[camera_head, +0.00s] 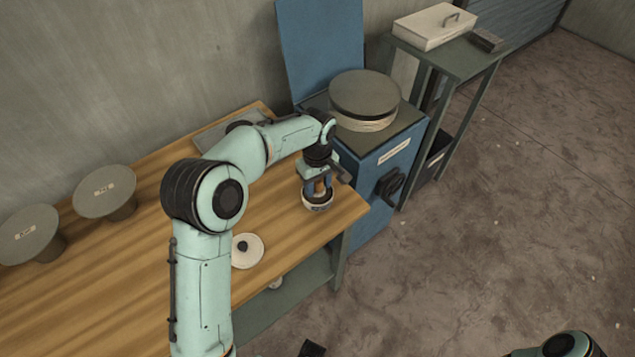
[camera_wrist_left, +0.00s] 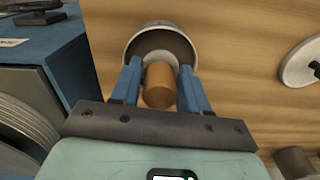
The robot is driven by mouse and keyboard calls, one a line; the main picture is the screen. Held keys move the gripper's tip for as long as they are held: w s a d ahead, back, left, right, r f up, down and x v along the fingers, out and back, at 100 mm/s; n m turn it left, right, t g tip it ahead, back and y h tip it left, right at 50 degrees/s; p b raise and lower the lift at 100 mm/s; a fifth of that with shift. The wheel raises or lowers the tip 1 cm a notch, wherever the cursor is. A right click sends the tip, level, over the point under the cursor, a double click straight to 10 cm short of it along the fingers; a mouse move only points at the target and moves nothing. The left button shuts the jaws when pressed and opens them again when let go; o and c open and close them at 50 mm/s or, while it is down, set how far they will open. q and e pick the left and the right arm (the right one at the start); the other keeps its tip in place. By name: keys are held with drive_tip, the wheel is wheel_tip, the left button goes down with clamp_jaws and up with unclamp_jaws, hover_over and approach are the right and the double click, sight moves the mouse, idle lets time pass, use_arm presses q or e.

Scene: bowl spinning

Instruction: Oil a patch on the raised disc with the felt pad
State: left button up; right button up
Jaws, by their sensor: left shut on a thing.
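My left gripper (camera_head: 319,188) reaches down at the near right corner of the wooden table. It is shut on a brown cylindrical grip (camera_wrist_left: 158,85), seen between the blue fingers in the left wrist view. The grip seems to belong to the felt pad, whose felt face is hidden. It stands at or in a round, pale-rimmed dish (camera_wrist_left: 135,45) with a dark inside; the dish also shows in the head view (camera_head: 318,207). The raised disc (camera_head: 364,91), dark and flat, sits atop the blue machine, right of and behind the gripper. My right gripper is not seen.
The blue machine (camera_head: 378,170) has a dark hand knob and an upright blue panel behind. A white lid with a dark knob (camera_head: 247,250) lies near the table's front edge. Two grey labelled discs (camera_head: 104,190) (camera_head: 30,233) stand at left. A side stand holds a white box (camera_head: 434,26).

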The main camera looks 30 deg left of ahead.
use_arm(q)
drive_tip(key=shift+f, duration=0.35)
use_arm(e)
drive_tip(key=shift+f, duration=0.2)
use_arm(q)
drive_tip(key=shift+f, duration=0.1)
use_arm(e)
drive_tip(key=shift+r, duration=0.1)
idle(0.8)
use_arm(q)
drive_tip(key=shift+r+p, duration=2.2)
drive_tip(key=shift+r, duration=1.45)
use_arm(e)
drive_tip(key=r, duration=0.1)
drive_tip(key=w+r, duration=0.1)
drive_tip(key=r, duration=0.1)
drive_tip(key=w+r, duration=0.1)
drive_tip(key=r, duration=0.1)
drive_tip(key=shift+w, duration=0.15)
use_arm(q)
drive_tip(key=shift+d+f, duration=0.1)
drive_tip(key=shift+f, duration=0.05)
